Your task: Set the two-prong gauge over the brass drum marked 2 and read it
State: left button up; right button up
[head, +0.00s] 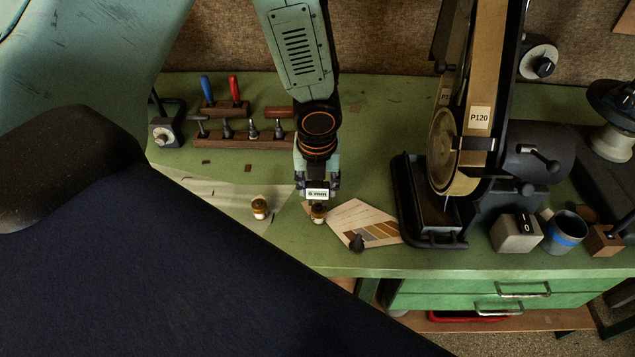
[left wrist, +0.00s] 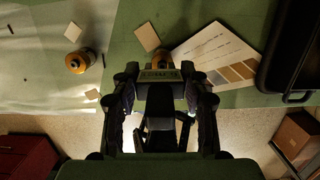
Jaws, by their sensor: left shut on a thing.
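My left gripper (head: 317,184) is shut on the two-prong gauge (head: 317,194), whose pale label reads a size in mm. In the left wrist view the gauge's label (left wrist: 160,75) shows between the fingers. One small brass drum (head: 318,214) stands directly below the gauge in the head view, its top partly hidden. I cannot tell whether the prongs are around it or touch it. Another brass drum (head: 259,207) stands to the left, apart from the gauge; it also shows in the left wrist view (left wrist: 76,63). I cannot read a number on either drum. My right gripper is not in view.
A belt sander (head: 468,150) stands farther right, with a grey block (head: 516,233) and mug (head: 565,232). Tool racks (head: 238,141) stand behind. The bench's front edge is close.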

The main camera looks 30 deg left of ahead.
pick_arm(q)
jog(key=shift+d, duration=0.1)
jog(key=shift+f, duration=0.2)
jog(key=shift+f+b, duration=0.15)
jog(key=shift+b, duration=0.2)
jog(key=shift+f, duration=0.25)
jog(key=shift+f+b, duration=0.5)
jog(key=shift+b, duration=0.15)
dwell(0.5)
jog(key=shift+r, duration=0.1)
dwell(0.8)
jog(key=shift+r+p, duration=2.5)
jog(key=shift+p, duration=0.2)
